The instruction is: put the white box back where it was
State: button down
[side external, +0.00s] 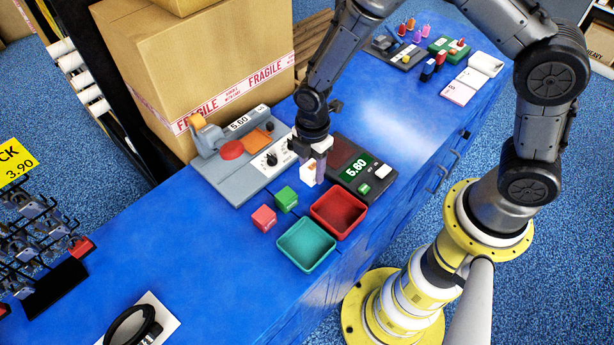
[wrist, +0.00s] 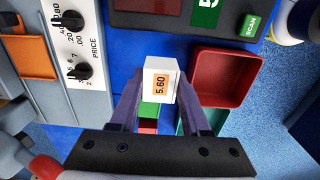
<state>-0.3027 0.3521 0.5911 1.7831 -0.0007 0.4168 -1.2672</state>
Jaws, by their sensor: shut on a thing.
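The white box (wrist: 160,80) is between the fingers of my gripper (wrist: 159,105), with an orange label reading 5.60 on the face toward the wrist camera. In the side view the white box (side external: 308,173) shows partly behind the fingers of my gripper (side external: 313,172). My gripper is shut on it, between the pricing machine and the red tray. I cannot tell whether the box touches the counter or is just above it.
A green box (side external: 286,199) and a red box (side external: 264,218) stand left of the red tray (side external: 325,222) and the teal tray (side external: 288,238).

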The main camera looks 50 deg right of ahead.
aim_at(307, 187)
jog(key=shift+w+a+f, duration=0.2)
jog(key=shift+w+f, duration=0.4)
jog(key=shift+f, duration=1.65)
jog(key=shift+f, duration=0.1)
jog(key=shift+c, duration=1.8)
grip_release()
